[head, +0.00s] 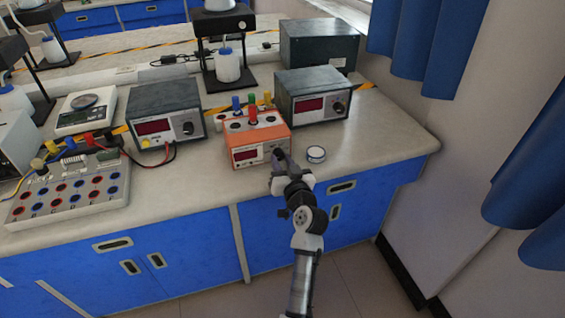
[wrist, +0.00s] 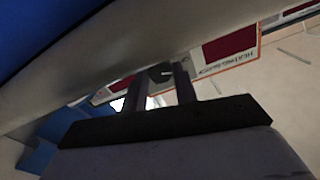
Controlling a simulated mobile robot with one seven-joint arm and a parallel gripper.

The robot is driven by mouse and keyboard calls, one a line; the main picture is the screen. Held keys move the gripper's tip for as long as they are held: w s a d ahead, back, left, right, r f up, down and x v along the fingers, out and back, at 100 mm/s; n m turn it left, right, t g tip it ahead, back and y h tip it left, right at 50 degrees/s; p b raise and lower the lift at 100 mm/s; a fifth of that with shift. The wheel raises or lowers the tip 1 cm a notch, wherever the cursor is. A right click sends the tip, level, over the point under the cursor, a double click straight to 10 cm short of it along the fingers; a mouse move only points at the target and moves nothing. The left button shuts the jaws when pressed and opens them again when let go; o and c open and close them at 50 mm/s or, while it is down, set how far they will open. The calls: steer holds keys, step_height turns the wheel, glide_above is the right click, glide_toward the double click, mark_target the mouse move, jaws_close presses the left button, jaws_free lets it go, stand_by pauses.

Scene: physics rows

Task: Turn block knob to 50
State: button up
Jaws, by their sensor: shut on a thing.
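The orange heating block (head: 262,135) stands near the front edge of the bench in the head view, with a dark red display on its front. My gripper (head: 279,158) is at the right part of that front, and in the head view my arm hides the knob. In the wrist view the orange-edged panel (wrist: 232,65) shows part of its label and display. There my gripper (wrist: 160,82) has its two fingers on either side of the dark block knob (wrist: 160,71) and is shut on it. The knob's pointer and scale cannot be read.
A round white-and-dark item (head: 316,154) lies on the bench just right of my gripper. Grey display boxes stand behind right (head: 318,95) and to the left (head: 166,115). A socket panel (head: 70,190) is at far left. The bench's right front is clear.

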steer(key=m+p, duration=0.1)
steer(key=m, duration=0.3)
steer(key=shift+m, duration=0.4)
steer(key=m+p, duration=0.2)
steer(key=m, duration=0.3)
steer(key=shift+r, duration=0.1)
steer(key=m+p, duration=0.2)
steer(key=m, duration=0.3)
steer(key=shift+p, duration=0.4)
steer(key=m+p, duration=0.2)
steer(key=m, duration=0.2)
steer(key=shift+m+p, duration=0.3)
steer(key=o, duration=1)
steer(key=shift+c, duration=0.2)
